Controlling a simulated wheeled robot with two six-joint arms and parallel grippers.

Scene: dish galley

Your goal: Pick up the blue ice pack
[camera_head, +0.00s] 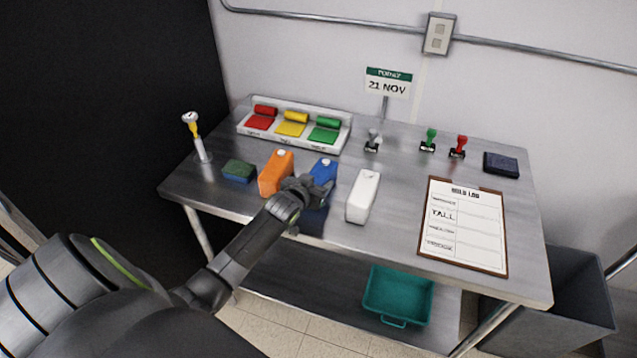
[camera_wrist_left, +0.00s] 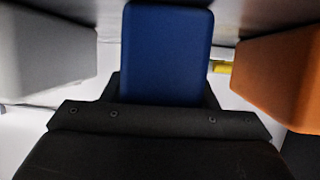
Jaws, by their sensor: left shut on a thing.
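The blue ice pack (camera_head: 323,171) stands upright near the front edge of the metal table, between an orange pack and a white pack. My left gripper (camera_head: 308,188) reaches it from the front and is shut on it. In the left wrist view the blue ice pack (camera_wrist_left: 167,55) sits between the fingers, its face filling the middle. Its lower part is partly hidden by the gripper in the head view. I cannot tell whether it touches the tabletop. My right gripper is not in view.
The orange pack (camera_head: 276,173) is close on the left and the white pack (camera_head: 363,196) on the right. A green-and-blue sponge (camera_head: 238,171) lies further left. A clipboard (camera_head: 463,226) lies right. A tray (camera_head: 341,139) of coloured items and several stamps are behind. A teal bin (camera_head: 398,296) is below.

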